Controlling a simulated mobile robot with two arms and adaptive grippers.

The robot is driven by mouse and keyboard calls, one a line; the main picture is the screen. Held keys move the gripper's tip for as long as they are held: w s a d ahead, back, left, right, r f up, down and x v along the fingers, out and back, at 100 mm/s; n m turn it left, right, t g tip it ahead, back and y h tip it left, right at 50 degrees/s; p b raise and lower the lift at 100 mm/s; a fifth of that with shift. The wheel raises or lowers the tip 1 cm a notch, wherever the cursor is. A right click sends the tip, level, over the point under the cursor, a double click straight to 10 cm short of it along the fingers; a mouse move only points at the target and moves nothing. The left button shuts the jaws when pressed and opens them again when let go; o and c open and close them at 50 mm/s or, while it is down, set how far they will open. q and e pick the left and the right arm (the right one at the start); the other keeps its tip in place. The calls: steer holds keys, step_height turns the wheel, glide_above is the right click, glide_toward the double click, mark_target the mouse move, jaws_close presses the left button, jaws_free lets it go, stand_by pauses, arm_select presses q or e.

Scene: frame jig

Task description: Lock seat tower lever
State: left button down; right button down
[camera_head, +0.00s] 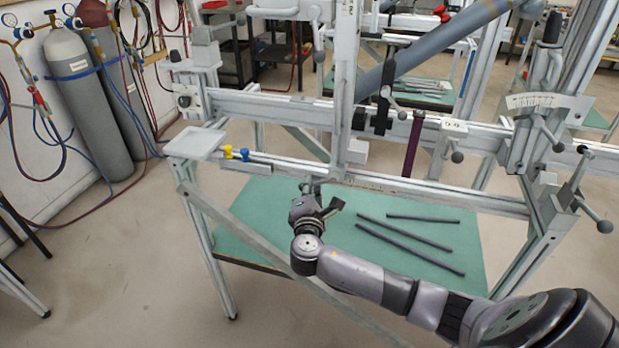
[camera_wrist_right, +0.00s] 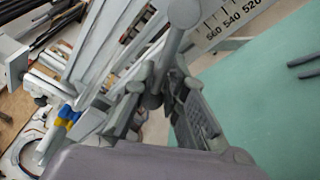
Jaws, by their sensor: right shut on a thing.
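My right gripper (camera_head: 316,200) is at the underside of the frame jig, below the pale upright tower (camera_head: 345,75) that I take for the seat tower. In the right wrist view the gripper (camera_wrist_right: 156,92) is shut on a grey lever (camera_wrist_right: 168,52). The lever's rod runs up between the two fingers to a rounded top end. In the head view the fingers and the jig rail hide most of this lever. I cannot tell from these frames whether the lever is locked. My left gripper is not in view.
The jig's long rail (camera_head: 460,198) runs just above my right gripper. Several dark tubes (camera_head: 410,245) lie on the green table (camera_head: 255,215) below. Other levers (camera_head: 580,190) stick out at the right. A small pale tray (camera_head: 195,143) and blue and yellow tools (camera_head: 245,154) are at left.

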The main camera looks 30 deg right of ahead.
steer(key=n+p, duration=0.1)
steer(key=f+n+p, duration=0.1)
steer(key=p, duration=0.1)
steer(key=shift+s+d+g, duration=0.25)
steer(key=shift+s+g, duration=0.15)
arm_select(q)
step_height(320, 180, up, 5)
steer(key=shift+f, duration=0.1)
arm_select(e)
steer(key=shift+s+d+f+n, duration=0.1)
steer(key=shift+s+f+n, duration=0.05)
steer(key=shift+f+n, duration=0.4)
steer(key=c, duration=1.7)
jaws_free()
steer(key=shift+r, duration=0.1)
